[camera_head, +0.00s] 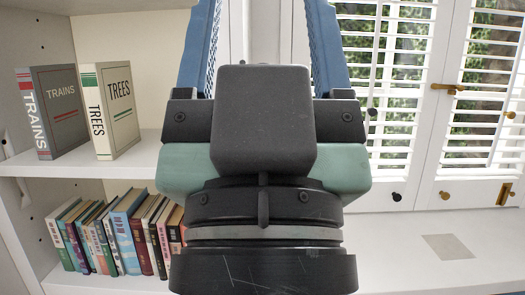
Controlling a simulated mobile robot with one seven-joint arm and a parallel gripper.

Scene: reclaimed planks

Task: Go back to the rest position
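My gripper (262,25) is in the upper middle of the head view, pointing up and away. Its two blue fingers are wide apart, and nothing shows between the parts in view. The very ends of the fingers are cut off by the top edge. The gripper's dark and green body fills the centre and hides what is behind it. It appears clear of the shelf and the window.
A white bookshelf (111,181) is at left. A grey TRAINS book (63,108) and a white TREES book (112,115) stand on its upper shelf, with several books (132,225) below. A shuttered window (383,95) is at right above a white surface (410,250) with a grey square (448,247).

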